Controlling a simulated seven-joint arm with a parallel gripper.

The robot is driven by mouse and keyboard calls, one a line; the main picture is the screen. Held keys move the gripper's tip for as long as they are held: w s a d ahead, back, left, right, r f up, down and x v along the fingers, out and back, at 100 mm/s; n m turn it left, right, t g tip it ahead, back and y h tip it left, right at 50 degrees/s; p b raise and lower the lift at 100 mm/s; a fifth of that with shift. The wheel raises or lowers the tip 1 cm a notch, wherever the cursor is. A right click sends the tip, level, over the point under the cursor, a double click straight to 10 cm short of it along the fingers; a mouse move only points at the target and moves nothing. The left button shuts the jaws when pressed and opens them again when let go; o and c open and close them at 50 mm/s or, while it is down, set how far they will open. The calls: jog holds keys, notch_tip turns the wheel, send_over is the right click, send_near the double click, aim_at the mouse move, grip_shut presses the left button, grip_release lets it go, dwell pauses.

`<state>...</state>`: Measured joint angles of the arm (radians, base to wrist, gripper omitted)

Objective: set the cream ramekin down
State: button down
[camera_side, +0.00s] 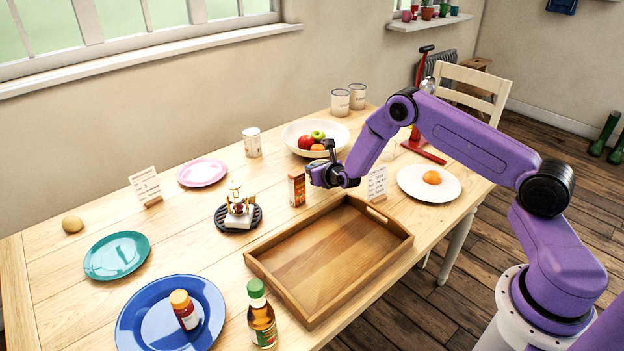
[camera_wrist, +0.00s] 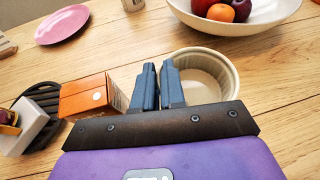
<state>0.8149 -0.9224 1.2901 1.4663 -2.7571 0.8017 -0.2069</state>
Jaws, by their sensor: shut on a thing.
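The cream ramekin (camera_wrist: 213,72) shows in the wrist view, right of my fingers, its round rim and inside facing up. My gripper (camera_wrist: 161,72) is shut on the left side of its wall. The ramekin looks close to the wooden table, but I cannot tell whether its base touches. In the side view my gripper (camera_side: 322,172) is over the table behind the tray, and I cannot make out the ramekin there.
An orange box (camera_wrist: 90,96) stands just left of my fingers. A fruit bowl (camera_side: 296,129) is behind, and a wooden tray (camera_side: 333,258) is in front. A white plate (camera_side: 408,187) with an orange item lies to the right. A dark trivet (camera_side: 222,222) holds a small object.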

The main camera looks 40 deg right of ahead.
jog(key=shift+w+f, duration=0.3)
jog(key=shift+f, duration=0.05)
jog(key=shift+w+f, duration=0.1)
jog(key=shift+f, duration=1.45)
jog(key=shift+f, duration=0.1)
jog(key=c, duration=1.2)
grip_release()
jog(key=v, duration=1.2)
